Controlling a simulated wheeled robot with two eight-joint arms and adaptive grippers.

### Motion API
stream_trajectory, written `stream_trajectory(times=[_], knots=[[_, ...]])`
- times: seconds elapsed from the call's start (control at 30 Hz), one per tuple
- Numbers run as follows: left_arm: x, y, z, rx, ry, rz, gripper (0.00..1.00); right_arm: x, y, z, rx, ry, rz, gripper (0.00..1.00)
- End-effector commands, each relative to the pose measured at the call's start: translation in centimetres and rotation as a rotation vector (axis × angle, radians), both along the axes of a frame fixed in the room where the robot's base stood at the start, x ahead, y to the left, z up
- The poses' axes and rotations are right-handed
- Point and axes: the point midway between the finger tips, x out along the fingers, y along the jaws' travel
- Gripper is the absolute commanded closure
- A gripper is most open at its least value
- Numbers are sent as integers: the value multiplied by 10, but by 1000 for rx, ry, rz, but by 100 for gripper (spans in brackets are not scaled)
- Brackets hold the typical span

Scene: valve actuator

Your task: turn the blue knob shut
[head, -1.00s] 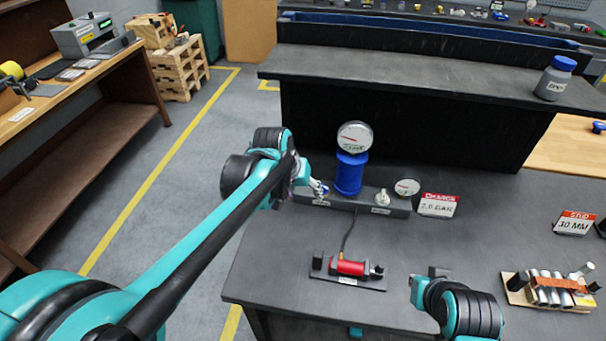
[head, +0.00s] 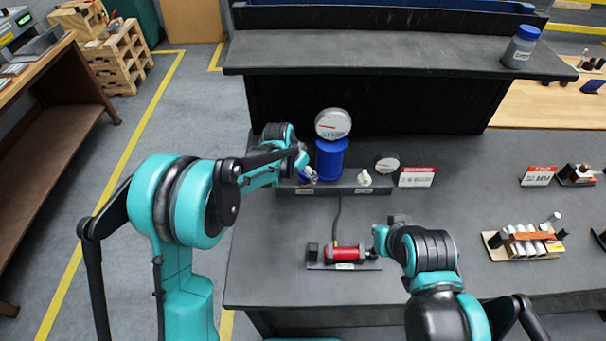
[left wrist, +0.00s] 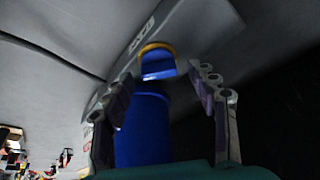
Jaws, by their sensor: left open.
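The blue knob (left wrist: 157,64), with a yellow ring at its edge, shows in the left wrist view between my open fingers. It sits toward the far end of the gap, and I see no clear contact. My left gripper (left wrist: 168,98) has one finger on each side. In the head view, my left gripper (head: 305,172) is at the left end of the grey manifold bar (head: 340,189) and mostly hides the knob. My right gripper (head: 380,238) is close to the red pump's right end; its fingers are not clear.
A blue cylinder (head: 331,160) topped by a round gauge (head: 333,124) stands right beside the left gripper. A white knob (head: 364,178), small gauge (head: 387,163) and red-white sign (head: 416,177) are further right. The red pump (head: 346,254) lies in front, hose attached.

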Motion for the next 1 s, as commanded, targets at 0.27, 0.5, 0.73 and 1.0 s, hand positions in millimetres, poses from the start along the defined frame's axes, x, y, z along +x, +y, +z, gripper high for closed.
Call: stream_trajectory(times=[0.27,0.5,0.73,1.0], knots=[[2,-1,-6,0,0,0,41,0,0,-1,0,0,0,100],[2,-1,-6,0,0,1,84,0,0,-1,0,0,0,100],[2,-1,-6,0,0,-2,91,0,0,-1,0,0,0,100],[3,0,-6,0,1,-77,91,0,0,-4,0,0,0,100]])
